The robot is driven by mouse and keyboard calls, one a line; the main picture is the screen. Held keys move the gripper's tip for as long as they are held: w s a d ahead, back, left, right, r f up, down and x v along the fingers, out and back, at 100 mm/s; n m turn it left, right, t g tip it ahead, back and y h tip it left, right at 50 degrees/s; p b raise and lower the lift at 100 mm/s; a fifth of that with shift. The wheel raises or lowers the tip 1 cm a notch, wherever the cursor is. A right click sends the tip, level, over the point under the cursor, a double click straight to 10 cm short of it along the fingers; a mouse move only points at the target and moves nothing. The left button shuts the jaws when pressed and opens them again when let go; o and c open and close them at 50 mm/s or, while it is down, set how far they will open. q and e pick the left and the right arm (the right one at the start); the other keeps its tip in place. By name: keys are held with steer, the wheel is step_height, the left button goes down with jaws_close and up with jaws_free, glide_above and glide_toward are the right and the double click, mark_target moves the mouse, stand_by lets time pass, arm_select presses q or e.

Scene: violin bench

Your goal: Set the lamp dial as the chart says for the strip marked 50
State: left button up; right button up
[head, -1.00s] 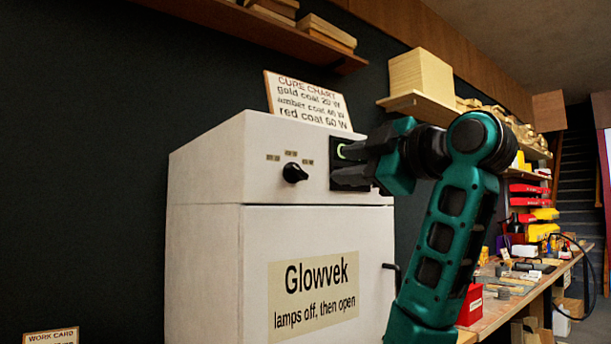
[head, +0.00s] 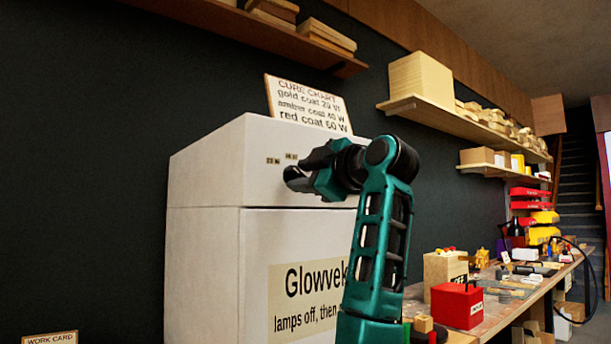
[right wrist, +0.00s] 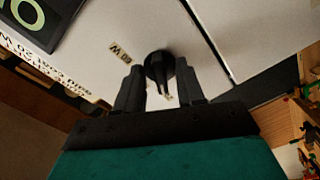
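The white Glowvek cabinet (head: 205,250) carries the lamp dial on its upper front. The black dial (right wrist: 159,66) shows in the right wrist view between the fingertips of my right gripper (right wrist: 160,85). The fingers are apart, with gaps beside the dial knob; I cannot tell whether they touch it. In the head view my right gripper (head: 292,178) hides the dial. The cure chart (head: 308,103) on top reads gold coat 20 W, amber coat 40 W, red coat 60 W. No strip marked 50 can be made out. My left gripper is not in view.
A dark panel with a green ring (right wrist: 20,12) is beside the dial in the right wrist view. A work card (head: 50,338) stands at lower left. A red box (head: 457,305) and tools are on the bench at right. Shelves line the wall above.

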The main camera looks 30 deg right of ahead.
jaws_close()
steer(key=shift+m, duration=0.3)
steer(key=shift+m+p, duration=0.45)
steer(key=shift+m, duration=0.05)
steer(key=m+p, duration=0.2)
steer(key=m, duration=0.2)
steer(key=m+p, duration=0.2)
steer(key=m, duration=0.2)
steer(key=shift+a+p, duration=0.1)
steer(key=shift+p, duration=0.3)
steer(key=shift+f+m+p, duration=0.1)
steer(key=shift+m+p, duration=0.4)
steer(key=shift+m, duration=0.5)
jaws_free()
